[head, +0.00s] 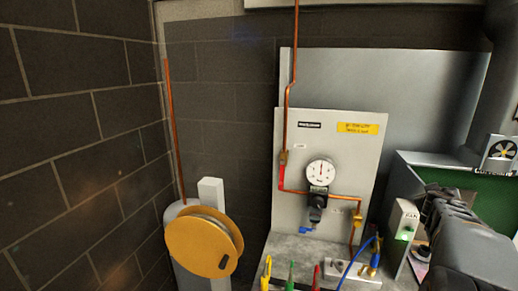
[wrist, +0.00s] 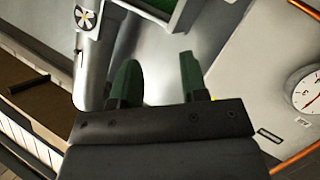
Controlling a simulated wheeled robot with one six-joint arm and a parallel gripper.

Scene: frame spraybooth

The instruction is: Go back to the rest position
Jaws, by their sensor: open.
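My gripper shows in the wrist view (wrist: 158,82) with its two dark green fingers apart and nothing seen between them. In the head view my dark arm (head: 462,240) reaches in from the right edge, in front of the green booth; the fingertips cannot be made out there. The wrist view looks past the fingers at a grey panel and a grey duct, tilted in the picture.
A grey panel (head: 260,190) is not clear of fittings: a gauge (head: 320,172), copper pipes (head: 290,80) and a yellow label (head: 357,128). A yellow reel (head: 198,245) stands left. Coloured-handled tools (head: 291,272) are at the bottom.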

